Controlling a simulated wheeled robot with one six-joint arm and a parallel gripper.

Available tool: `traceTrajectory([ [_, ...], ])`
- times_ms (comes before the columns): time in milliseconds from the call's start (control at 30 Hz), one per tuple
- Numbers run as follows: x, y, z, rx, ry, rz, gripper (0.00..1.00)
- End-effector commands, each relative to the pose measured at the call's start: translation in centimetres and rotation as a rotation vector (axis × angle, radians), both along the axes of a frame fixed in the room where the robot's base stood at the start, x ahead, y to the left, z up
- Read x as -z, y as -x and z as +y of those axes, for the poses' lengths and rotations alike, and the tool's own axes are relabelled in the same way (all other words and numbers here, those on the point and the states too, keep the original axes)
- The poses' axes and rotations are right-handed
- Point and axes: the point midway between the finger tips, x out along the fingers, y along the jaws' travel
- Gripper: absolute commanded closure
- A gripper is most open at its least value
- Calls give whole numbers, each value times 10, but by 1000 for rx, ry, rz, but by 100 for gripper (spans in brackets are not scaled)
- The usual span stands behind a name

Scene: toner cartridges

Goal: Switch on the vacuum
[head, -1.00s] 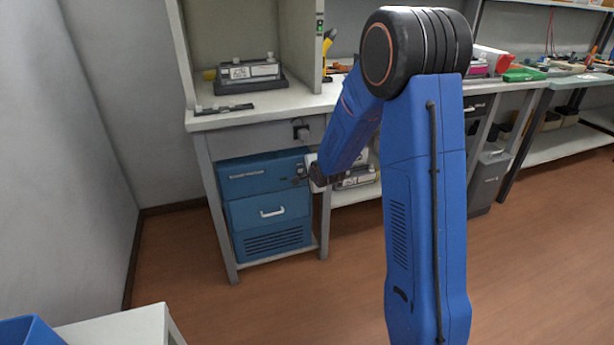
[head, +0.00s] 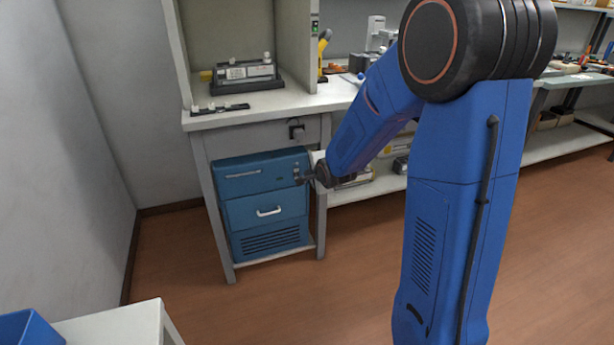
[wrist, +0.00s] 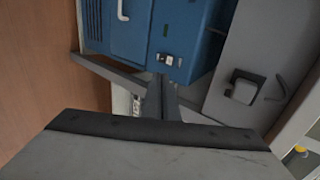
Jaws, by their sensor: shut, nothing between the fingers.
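The vacuum (head: 262,205) is a blue box with a white handle and dark slots low on its front, standing on the low shelf under the bench. It also shows in the wrist view (wrist: 193,25), turned on its side. A small pale rocker switch (wrist: 166,60) sits on its front panel. A dark green mark, not visibly lit, lies near it. My gripper (head: 302,179) is shut and empty at the upper right corner of the vacuum's front. In the wrist view my closed fingertips (wrist: 161,80) point at the switch and appear just short of it; contact cannot be told.
A black fitting (head: 296,130) is on the bench apron above the vacuum; it also shows in the wrist view (wrist: 243,90). The bench leg (head: 321,222) stands close to the gripper. A toner cartridge (head: 246,73) lies on the bench top. The floor in front is clear.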

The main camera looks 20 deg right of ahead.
Motion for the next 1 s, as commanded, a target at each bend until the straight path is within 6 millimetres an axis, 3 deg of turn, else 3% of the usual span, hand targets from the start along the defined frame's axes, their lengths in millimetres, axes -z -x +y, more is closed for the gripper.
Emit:
traceTrajectory([
  [467,-3,5,0,-1,1,1,100],
  [633,11,9,0,-1,1,3,100],
  [1000,14,6,0,-1,1,2,100],
])
